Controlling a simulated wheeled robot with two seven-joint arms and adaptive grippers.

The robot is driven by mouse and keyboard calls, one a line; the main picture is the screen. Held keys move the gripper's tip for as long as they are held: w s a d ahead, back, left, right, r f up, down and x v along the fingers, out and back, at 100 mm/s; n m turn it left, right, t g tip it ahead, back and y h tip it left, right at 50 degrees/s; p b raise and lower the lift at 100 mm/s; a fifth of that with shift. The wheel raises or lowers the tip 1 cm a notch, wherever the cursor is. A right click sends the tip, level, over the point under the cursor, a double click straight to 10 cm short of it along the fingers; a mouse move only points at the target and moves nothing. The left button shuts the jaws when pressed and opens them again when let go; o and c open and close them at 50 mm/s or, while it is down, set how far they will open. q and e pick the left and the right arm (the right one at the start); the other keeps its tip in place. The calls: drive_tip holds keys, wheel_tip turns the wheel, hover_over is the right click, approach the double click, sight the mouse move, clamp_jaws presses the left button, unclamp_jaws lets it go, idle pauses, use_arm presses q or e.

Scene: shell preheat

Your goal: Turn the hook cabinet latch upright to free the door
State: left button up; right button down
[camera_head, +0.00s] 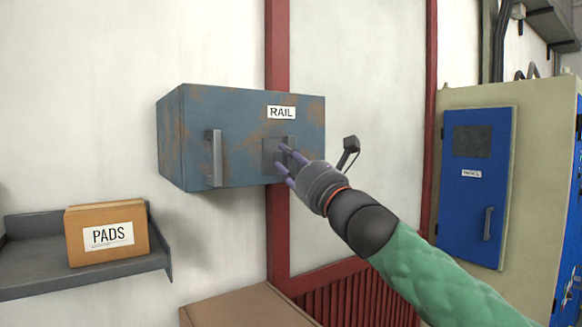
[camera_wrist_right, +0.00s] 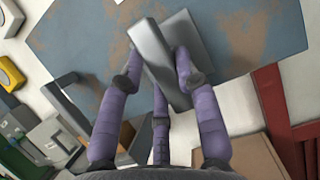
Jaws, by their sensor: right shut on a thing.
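The rusty blue-grey cabinet (camera_head: 245,140) marked RAIL hangs on the wall, its front door closed. A vertical grey handle (camera_head: 214,158) is on the left of its front. The latch's grey plate (camera_head: 270,150) is on the right, below the label. My right gripper (camera_head: 286,163) is at this plate, and its purple fingers hide much of the latch. In the right wrist view, the grey latch bar (camera_wrist_right: 157,60) lies between the fingers, which are shut on it. Whether the bar is upright I cannot tell. My left gripper is not in view.
A grey shelf (camera_head: 85,284) with a PADS box (camera_head: 106,233) is at lower left. A tan box top (camera_head: 245,308) is below the cabinet. A beige cabinet with a blue panel (camera_head: 477,190) stands at right. The wall beneath the RAIL cabinet is mostly bare.

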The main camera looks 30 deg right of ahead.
idle(0.3)
drive_tip(key=c, duration=0.9)
unclamp_jaws()
drive_tip(key=shift+s, duration=0.1)
drive_tip(key=v, duration=1.1)
drive_tip(key=shift+s+f, duration=0.2)
drive_tip(key=shift+s, duration=0.15)
